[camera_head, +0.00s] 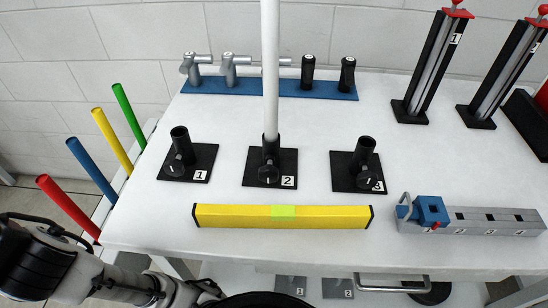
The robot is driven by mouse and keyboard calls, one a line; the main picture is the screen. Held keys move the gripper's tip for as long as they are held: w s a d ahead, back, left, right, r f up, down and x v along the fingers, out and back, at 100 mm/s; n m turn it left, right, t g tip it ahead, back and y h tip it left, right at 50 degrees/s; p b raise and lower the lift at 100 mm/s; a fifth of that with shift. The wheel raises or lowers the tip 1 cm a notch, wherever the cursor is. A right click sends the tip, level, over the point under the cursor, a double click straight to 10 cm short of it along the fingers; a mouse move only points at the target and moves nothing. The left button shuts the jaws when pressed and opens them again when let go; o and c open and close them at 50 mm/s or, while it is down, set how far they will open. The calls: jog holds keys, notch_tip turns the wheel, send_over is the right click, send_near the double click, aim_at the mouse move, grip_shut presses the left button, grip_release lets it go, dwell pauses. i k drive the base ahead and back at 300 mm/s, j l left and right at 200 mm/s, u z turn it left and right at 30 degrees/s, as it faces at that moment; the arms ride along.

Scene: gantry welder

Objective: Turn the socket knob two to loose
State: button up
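Socket two (271,151) is a black upright tube on a square black base (255,180) labelled 2, in the middle of the table in the head view. A long white rod stands upright in it (270,70) and runs out of the top of the picture. The socket two knob (268,174) is a dark knob on the front of the tube, facing me. I cannot tell from its look whether it is tight or loose. My arm shows at the lower left, below and left of the socket. My gripper's fingers are not visible.
Empty sockets one (181,147) and three (363,156) stand either side. A yellow bar (330,216) lies in front. A blue rack (215,88) with handles stands behind. A grey rail (500,221) with a blue clamp (431,211) sits right. Coloured rods (89,163) stand left of the table.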

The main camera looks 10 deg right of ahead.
aim_at(268, 174)
jog(key=k+j+u, duration=0.15)
jog(key=k+j, duration=0.6)
jog(key=k, duration=0.1)
